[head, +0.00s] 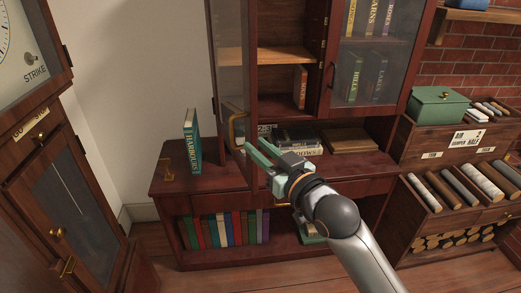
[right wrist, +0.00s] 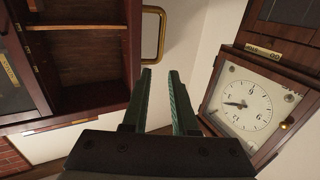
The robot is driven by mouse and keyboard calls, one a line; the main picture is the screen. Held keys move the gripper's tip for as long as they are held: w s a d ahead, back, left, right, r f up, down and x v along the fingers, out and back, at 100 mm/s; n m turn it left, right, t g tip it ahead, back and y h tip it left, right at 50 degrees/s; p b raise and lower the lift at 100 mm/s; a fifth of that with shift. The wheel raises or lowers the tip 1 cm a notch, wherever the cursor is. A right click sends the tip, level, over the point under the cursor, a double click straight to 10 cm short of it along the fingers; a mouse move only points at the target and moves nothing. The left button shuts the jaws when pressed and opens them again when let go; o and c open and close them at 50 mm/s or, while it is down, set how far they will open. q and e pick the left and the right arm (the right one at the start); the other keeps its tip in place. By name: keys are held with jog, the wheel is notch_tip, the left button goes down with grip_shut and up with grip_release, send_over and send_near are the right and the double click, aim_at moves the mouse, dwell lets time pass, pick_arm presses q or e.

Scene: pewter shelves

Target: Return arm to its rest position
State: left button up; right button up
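My right arm (head: 345,225) reaches in from the lower right of the head view. Its green-fingered right gripper (head: 254,147) is in front of the dark wood cabinet, close to the brass handle (head: 232,131) of the open glass door (head: 233,65). In the right wrist view the two fingers (right wrist: 160,75) stand apart with nothing between them. The brass handle (right wrist: 161,35) lies just beyond the fingertips there, and a gap shows between it and the fingers. My left gripper is not in view.
A green book marked Harbour (head: 192,142) stands on the cabinet ledge, left of the gripper. A tall clock (head: 25,50) is at the left. A green box (head: 438,106) and a crate of rolls (head: 462,187) are at the right. Wooden floor (head: 165,270) is bare in front.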

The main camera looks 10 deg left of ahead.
jog(key=shift+s+d, duration=0.1)
jog(key=shift+d, duration=0.05)
jog(key=s+d+f+m+h, duration=0.2)
jog(key=d+f, duration=0.3)
jog(key=f, duration=0.3)
jog(key=s+d+f+m+h+p, duration=0.15)
jog(key=d+f, duration=0.25)
jog(key=f, duration=0.4)
jog(key=s+d+f+m+h, duration=0.2)
jog(key=s+d+f+h, duration=0.1)
jog(key=d+f, duration=0.3)
jog(key=s+d+f+m+g+h, duration=0.1)
jog(key=s+d+f+h, duration=0.1)
jog(key=s+d+f, duration=0.4)
jog(key=s+d+f+g+h, duration=0.2)
jog(key=s+d+f, duration=0.4)
jog(key=s+f, duration=0.4)
jog(key=shift+s+d+f+m, duration=0.25)
jog(key=shift+s+d+m, duration=0.1)
jog(key=shift+s, duration=0.9)
